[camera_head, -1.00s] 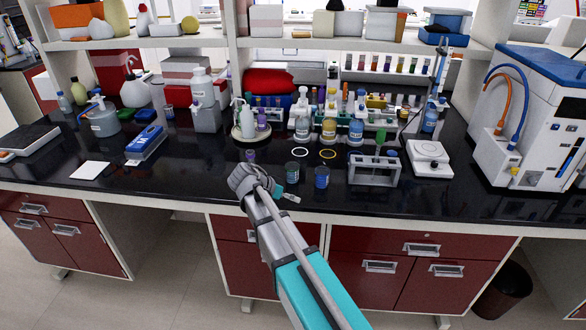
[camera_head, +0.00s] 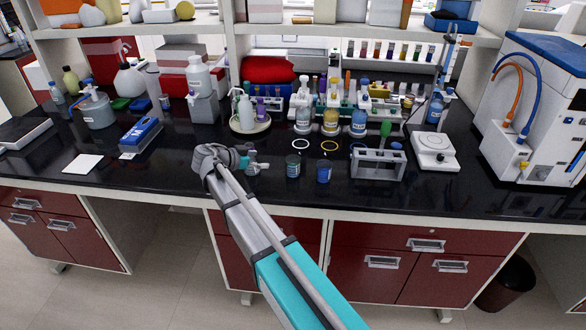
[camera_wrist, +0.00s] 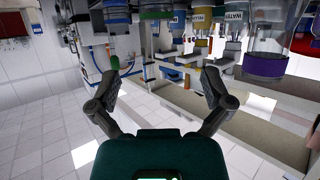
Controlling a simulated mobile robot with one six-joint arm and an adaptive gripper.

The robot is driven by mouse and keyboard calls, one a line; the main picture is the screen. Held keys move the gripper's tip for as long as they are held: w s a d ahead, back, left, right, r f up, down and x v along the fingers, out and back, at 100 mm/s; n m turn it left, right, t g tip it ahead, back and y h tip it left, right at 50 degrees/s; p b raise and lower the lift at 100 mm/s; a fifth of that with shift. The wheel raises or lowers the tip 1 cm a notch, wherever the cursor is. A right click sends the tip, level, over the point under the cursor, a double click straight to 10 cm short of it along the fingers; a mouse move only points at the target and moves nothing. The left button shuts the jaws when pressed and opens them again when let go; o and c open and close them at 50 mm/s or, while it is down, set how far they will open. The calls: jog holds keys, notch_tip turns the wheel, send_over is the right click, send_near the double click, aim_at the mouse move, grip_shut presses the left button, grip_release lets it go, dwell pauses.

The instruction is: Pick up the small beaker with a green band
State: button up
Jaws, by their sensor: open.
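The small beaker with a green band (camera_head: 293,167) stands upright on the black bench near its front edge. A blue-banded beaker (camera_head: 323,172) stands just to its right. My gripper (camera_head: 248,163) is to the left of the green-banded beaker, low over the bench, apart from it. In the wrist view my gripper (camera_wrist: 161,72) has its two fingers spread with nothing held between them. A clear vessel with a green band (camera_wrist: 149,14) shows beyond the fingers, cut by the top edge. A purple-banded beaker (camera_wrist: 265,65) is close on the right; in the head view my gripper partly hides it.
A grey rack (camera_head: 377,165) stands right of the beakers, with a white hotplate (camera_head: 434,152) farther right. Labelled bottles (camera_head: 330,121) and a round tray (camera_head: 250,126) stand farther back.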

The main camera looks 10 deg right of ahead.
jog(key=b, duration=0.3)
send_near(298, 158)
jog(key=x, duration=0.2)
jog(key=shift+w+d+f, duration=0.15)
jog(key=shift+w+f, duration=0.05)
jog(key=shift+f, duration=0.05)
jog(key=shift+b+x, duration=0.95)
jog(key=shift+x, duration=1.65)
jog(key=shift+s, duration=0.1)
jog(key=c, duration=1.1)
jog(key=shift+r, duration=0.1)
